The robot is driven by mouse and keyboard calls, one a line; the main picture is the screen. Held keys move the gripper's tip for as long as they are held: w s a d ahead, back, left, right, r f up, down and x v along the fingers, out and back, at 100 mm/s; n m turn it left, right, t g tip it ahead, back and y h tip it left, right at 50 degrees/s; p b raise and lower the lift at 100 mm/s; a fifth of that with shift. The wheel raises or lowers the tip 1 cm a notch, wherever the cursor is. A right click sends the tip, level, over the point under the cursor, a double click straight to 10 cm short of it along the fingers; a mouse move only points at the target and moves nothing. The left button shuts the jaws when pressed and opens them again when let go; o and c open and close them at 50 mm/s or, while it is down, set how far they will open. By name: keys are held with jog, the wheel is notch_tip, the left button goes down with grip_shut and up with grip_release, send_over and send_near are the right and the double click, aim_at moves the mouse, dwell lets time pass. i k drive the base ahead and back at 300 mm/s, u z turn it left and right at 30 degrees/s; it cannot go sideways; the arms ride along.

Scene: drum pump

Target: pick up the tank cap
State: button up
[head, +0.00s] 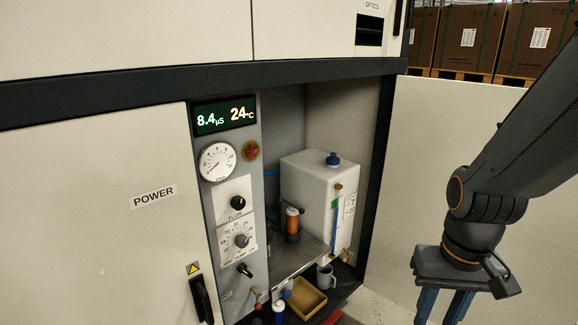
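The tank cap (333,159) is a small dark blue cap. It sits on top of the white tank (308,178), which stands inside the open cabinet bay. My gripper (443,312) hangs at the lower right, outside the bay and in front of the open door panel. It points down, well to the right of the cap and lower in the picture. Its two blue fingers are apart with a gap between them, and nothing shows in the gap. The fingertips are cut off by the bottom edge of the picture.
An orange filter cartridge (292,222) stands left of the tank. Below are a tan tray (305,298), a grey mug (325,277) and a blue-and-white bottle (279,312). The open door (425,165) bounds the bay's right side; a control panel (228,190) bounds the left.

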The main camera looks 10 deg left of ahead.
aim_at(331, 160)
jog(key=z, duration=0.1)
jog(key=k, duration=0.2)
jog(key=u, duration=0.9)
jog(key=i, duration=0.5)
jog(key=z, duration=1)
jog(key=i, duration=0.9)
jog(key=z, duration=0.25)
